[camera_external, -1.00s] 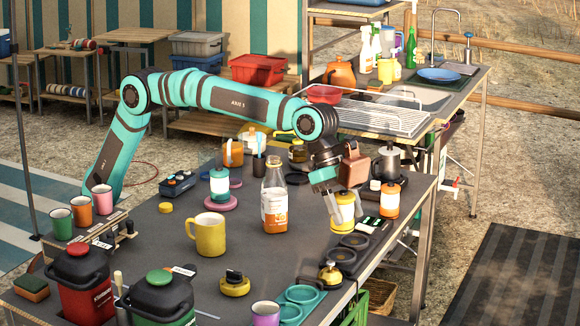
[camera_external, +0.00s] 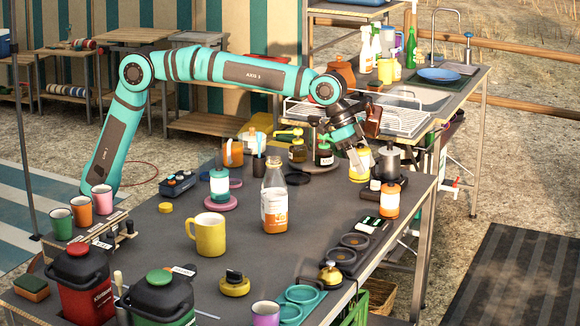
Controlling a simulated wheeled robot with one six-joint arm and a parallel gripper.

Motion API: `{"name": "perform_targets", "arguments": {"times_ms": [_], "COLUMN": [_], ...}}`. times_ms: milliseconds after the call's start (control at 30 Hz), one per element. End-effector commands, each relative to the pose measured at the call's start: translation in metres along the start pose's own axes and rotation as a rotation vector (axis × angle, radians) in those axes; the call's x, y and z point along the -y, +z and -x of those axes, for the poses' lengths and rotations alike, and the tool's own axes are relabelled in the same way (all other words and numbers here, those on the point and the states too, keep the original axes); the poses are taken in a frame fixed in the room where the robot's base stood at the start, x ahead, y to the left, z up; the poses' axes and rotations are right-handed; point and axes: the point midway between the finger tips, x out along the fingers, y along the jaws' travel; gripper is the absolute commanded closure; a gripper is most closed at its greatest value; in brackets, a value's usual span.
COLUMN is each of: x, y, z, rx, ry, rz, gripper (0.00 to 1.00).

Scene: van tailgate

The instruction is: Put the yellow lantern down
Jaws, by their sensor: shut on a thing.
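The yellow lantern (camera_external: 360,176), with a pale body and yellow base, is in my gripper (camera_external: 357,166) toward the back right of the dark table (camera_external: 320,210). The fingers are shut on its upper part and hide some of it. The lantern looks nearly upright, left of a metal pot. I cannot tell whether its base touches the tabletop.
The metal pot (camera_external: 389,164) and an orange lantern (camera_external: 389,201) stand near the right edge. Pump bottles (camera_external: 297,151) stand left of my gripper. A glass bottle (camera_external: 274,205) and yellow mug (camera_external: 209,234) stand mid-table. Dark round rests (camera_external: 342,256) lie front right.

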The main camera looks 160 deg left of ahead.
Motion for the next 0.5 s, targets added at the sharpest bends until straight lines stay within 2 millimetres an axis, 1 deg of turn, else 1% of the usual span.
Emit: {"name": "perform_targets", "arguments": {"times_ms": [33, 100, 167, 233, 500], "x": [0.010, 0.019, 0.023, 0.026, 0.026], "y": [0.005, 0.009, 0.012, 0.017, 0.038], "z": [0.002, 0.003, 0.003, -0.002, -0.039], "rx": [0.000, 0.000, 0.001, 0.002, 0.002], "ry": [-0.007, -0.013, -0.017, -0.018, -0.019], "rz": [0.012, 0.023, 0.029, 0.033, 0.033], "gripper": [0.77, 0.77, 0.77, 0.77, 0.77]}}
